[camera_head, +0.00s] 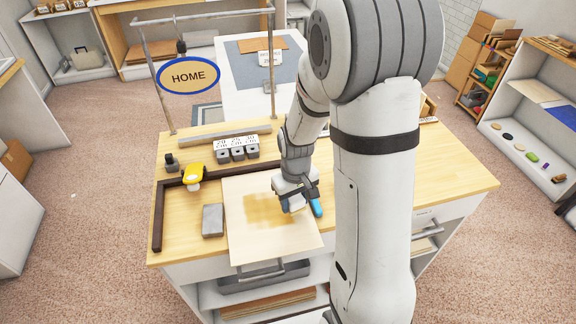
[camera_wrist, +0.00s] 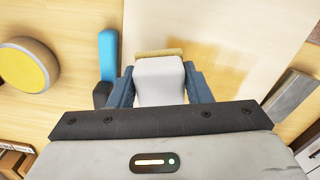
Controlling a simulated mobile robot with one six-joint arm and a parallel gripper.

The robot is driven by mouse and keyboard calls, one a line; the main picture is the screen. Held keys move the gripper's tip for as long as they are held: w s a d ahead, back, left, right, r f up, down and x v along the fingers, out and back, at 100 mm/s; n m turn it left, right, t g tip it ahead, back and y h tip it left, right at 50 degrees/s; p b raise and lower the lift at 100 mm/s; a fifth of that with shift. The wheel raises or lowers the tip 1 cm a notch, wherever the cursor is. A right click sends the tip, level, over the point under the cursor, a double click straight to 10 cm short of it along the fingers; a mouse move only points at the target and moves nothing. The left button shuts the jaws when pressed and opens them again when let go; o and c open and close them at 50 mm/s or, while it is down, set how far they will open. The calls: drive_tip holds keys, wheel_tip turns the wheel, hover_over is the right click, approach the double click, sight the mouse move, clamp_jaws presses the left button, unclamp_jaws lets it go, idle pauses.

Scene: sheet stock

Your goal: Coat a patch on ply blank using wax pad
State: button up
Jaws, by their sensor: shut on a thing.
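The ply blank (camera_head: 280,245) is a pale square sheet on the bench top, with an amber-tinted patch (camera_head: 264,210) near its middle. It also shows as a pale sheet in the wrist view (camera_wrist: 215,25). My gripper (camera_head: 293,200) is over the blank's right part, at the right edge of the patch. In the wrist view my gripper (camera_wrist: 160,85) is shut on the wax pad (camera_wrist: 160,75), a whitish block with a tan face at its far end. I cannot tell whether that face touches the blank.
A grey block (camera_head: 213,220) and a yellow tool (camera_head: 194,174) sit left of the blank, inside a dark angled strip (camera_head: 158,215). A yellow-topped disc (camera_wrist: 25,65) shows in the wrist view. Several grey blocks (camera_head: 238,153) stand behind.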

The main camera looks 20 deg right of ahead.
sight(295, 197)
drive_tip(key=shift+r+p, duration=1.5)
drive_tip(key=shift+r, duration=0.9)
drive_tip(key=shift+f, duration=0.1)
